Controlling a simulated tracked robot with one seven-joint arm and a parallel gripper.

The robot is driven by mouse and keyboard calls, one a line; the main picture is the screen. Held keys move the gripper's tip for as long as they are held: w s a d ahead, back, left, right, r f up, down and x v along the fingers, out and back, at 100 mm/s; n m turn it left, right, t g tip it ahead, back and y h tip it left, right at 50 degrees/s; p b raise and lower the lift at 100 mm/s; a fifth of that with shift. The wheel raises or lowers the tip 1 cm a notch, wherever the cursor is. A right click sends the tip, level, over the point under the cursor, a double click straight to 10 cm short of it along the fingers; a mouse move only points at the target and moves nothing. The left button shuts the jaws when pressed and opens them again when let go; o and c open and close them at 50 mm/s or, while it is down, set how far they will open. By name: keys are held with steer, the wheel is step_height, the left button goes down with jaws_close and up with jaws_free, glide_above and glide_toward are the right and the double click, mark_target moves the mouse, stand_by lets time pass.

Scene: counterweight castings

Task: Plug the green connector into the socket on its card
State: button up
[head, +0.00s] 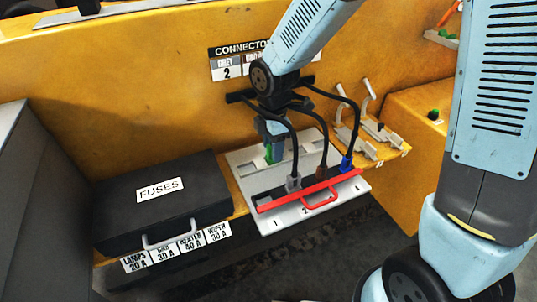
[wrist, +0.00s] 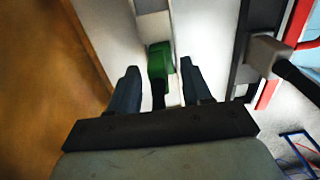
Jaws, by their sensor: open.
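The green connector (head: 268,153) is at the upper left of the white card panel (head: 244,159), partly hidden by my gripper in the head view. In the wrist view the green connector (wrist: 160,58) sits between and slightly beyond my fingertips, with a dark cable running back from it towards me. My gripper (head: 273,138) is open, and in the wrist view its two fingers (wrist: 158,86) stand on either side of the connector, with gaps visible. A pale slotted strip (wrist: 154,22) lies beyond the connector. I cannot tell whether the connector is seated in a socket.
Grey (head: 293,183), brown (head: 321,172) and blue (head: 346,163) connectors on black cables stand along a red bar (head: 310,190) with a red handle. A black fuses box (head: 130,205) is at left. Levers (head: 370,125) are at right. A yellow wall (head: 150,80) stands behind.

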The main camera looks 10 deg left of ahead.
steer(key=shift+f, duration=0.35)
jaws_close()
